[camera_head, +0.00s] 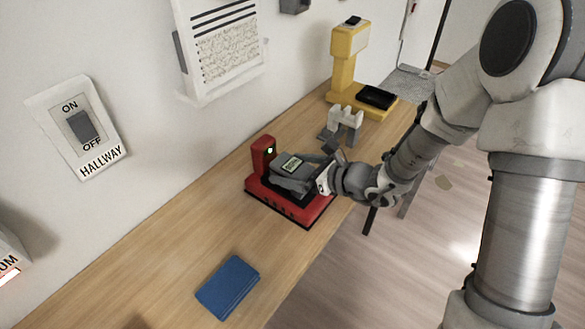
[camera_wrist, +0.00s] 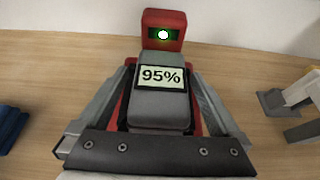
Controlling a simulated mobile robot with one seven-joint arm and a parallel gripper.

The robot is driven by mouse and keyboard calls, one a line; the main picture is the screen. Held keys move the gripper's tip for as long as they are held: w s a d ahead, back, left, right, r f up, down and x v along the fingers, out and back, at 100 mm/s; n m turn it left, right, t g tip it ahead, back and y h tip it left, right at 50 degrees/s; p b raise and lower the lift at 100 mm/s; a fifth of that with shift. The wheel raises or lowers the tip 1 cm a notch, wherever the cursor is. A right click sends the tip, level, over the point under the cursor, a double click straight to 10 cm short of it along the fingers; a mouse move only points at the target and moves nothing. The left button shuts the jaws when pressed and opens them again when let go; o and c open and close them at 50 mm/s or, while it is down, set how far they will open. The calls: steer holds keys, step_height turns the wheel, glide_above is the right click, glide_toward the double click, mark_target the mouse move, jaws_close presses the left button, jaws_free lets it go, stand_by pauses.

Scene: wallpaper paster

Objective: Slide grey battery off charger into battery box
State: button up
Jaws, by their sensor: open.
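The grey battery (camera_head: 291,170) sits on the red charger (camera_head: 262,189) on the wooden bench. In the wrist view the battery (camera_wrist: 160,105) carries a label reading 95%, and the charger's red post (camera_wrist: 164,24) behind it shows a green-ringed light. My gripper (camera_head: 306,177) is at the battery from the right. In the wrist view my gripper (camera_wrist: 158,115) is open, with one finger on each side of the battery. I cannot tell whether the fingers touch it. I cannot make out a battery box for certain.
A blue box-like object (camera_head: 227,287) lies on the bench at the near left. A grey-white bracket (camera_head: 343,126) and a yellow stand with a black pad (camera_head: 350,70) are farther back. The bench (camera_head: 165,255) between charger and blue object is clear. A wall switch (camera_head: 79,127) is at left.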

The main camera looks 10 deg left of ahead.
jaws_close()
steer(key=c, duration=0.6)
jaws_free()
steer(key=c, duration=0.9)
steer(key=shift+s+d, duration=0.65)
steer(key=shift+d, duration=0.9)
steer(key=shift+s+d, duration=0.6)
steer(key=shift+d, duration=0.9)
steer(key=shift+s+d, duration=0.65)
steer(key=shift+d, duration=0.9)
steer(key=shift+s+d, duration=0.25)
steer(key=shift+d, duration=0.35)
steer(key=shift+s+d, duration=0.25)
steer(key=shift+d, duration=0.4)
steer(key=shift+s+d, duration=0.25)
steer(key=shift+d, duration=0.35)
steer(key=shift+r, duration=0.1)
